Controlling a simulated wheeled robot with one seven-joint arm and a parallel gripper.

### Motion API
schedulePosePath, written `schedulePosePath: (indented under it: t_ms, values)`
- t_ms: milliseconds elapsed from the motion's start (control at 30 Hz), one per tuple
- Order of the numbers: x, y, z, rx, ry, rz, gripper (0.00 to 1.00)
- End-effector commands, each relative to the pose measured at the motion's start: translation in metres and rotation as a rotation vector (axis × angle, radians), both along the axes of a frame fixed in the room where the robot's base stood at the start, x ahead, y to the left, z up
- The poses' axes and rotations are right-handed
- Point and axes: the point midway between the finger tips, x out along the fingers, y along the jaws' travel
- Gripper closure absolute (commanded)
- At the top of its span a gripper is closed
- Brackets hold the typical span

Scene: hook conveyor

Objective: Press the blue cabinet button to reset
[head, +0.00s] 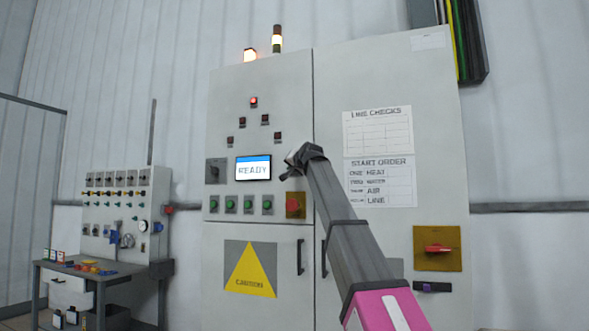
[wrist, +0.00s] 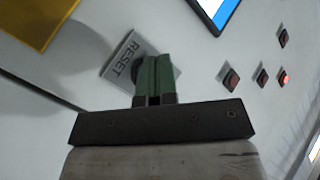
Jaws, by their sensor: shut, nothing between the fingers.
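My gripper (head: 294,158) is at the cabinet front, just right of the READY screen, in the head view. In the wrist view its green fingers (wrist: 155,78) are shut together with nothing between them. They are in front of a grey plate lettered RESET (wrist: 120,67) and cover part of it. A dark round edge shows beside the fingers on that plate. No blue button face is visible, as the fingers and arm hide that spot. I cannot tell whether the fingertips touch it.
The cabinet (head: 390,75) has a lit READY screen (head: 253,168), green buttons (head: 248,205), a red knob on yellow (head: 295,205) and a red rotary switch (head: 437,249). One small red lamp (head: 254,102) is lit. A workbench (head: 90,275) stands at left.

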Motion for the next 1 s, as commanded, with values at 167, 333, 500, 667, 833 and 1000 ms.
schedulePosePath:
  t_ms: [167,333,500,667,833,1000]
  values:
    - [-0.001,0.0,0.0,0.0,0.0,0.0,1.0]
    - [-0.011,0.003,-0.001,-0.001,0.0,0.0,1.0]
    - [-0.024,0.008,-0.001,-0.001,0.0,0.0,1.0]
    - [-0.037,0.013,-0.001,0.0,0.001,0.001,1.0]
    - [-0.047,0.017,-0.001,-0.001,0.0,0.001,1.0]
    - [-0.047,0.017,0.0,-0.002,0.001,0.0,1.0]
